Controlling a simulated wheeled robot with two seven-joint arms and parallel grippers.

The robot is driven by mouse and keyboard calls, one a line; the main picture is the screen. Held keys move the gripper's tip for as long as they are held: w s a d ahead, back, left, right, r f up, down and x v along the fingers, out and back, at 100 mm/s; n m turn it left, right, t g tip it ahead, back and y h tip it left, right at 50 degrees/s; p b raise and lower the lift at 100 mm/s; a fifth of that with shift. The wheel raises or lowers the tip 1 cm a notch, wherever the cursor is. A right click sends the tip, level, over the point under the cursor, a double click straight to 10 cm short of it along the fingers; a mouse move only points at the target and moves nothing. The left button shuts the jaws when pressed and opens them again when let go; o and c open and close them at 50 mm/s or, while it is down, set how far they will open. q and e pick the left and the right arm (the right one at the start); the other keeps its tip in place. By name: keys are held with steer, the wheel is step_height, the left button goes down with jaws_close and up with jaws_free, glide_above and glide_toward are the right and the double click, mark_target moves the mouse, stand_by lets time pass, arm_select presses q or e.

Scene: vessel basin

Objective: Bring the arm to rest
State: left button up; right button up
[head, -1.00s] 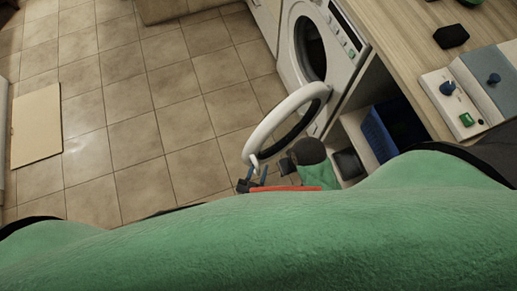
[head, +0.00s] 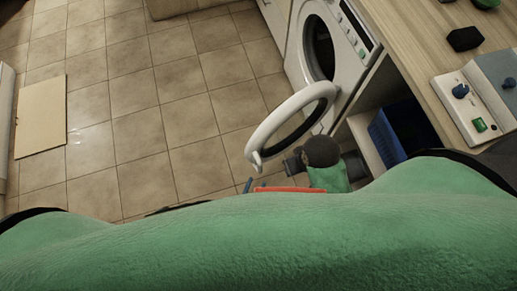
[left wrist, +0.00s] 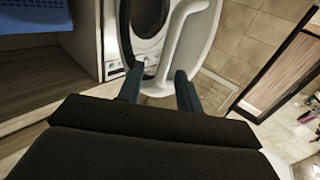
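My left gripper (head: 255,187) is at the lower middle of the head view, mostly hidden behind my green body. In the left wrist view its two dark blue fingers (left wrist: 159,88) stand well apart, with nothing held between them. The white washing machine (head: 346,38) has its round door (head: 264,134) swung open. In the head view the gripper lies just below the door's lower end, apart from it in the picture. The door also shows beyond the fingers in the left wrist view (left wrist: 195,45).
A wooden counter (head: 428,62) at the right bears a black object (head: 465,39) and a white control box (head: 461,105). A blue basket (head: 397,135) is in the shelf space below. The tiled floor (head: 130,110) is open at the left, with a flat beige panel (head: 41,115).

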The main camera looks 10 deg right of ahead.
arm_select(q)
steer(key=shift+s+a, duration=0.15)
steer(key=shift+s, duration=0.15)
steer(key=shift+w, duration=0.1)
stand_by(0.3)
steer(key=w+a+r+n+g+y, duration=0.2)
steer(key=w+a+r+g+y, duration=0.25)
steer(key=w+a+g, duration=0.35)
steer(key=s+a+r+g+y, duration=0.1)
steer(key=s+a+r+g, duration=0.2)
steer(key=r, duration=0.3)
steer(key=s+a+r+n+g+y, duration=0.1)
steer(key=s+a+r+g+y, duration=0.1)
steer(key=a+r, duration=0.4)
steer(key=shift+s+a+r+g, duration=0.35)
steer(key=shift+s+g, duration=0.25)
steer(key=shift+s, duration=0.4)
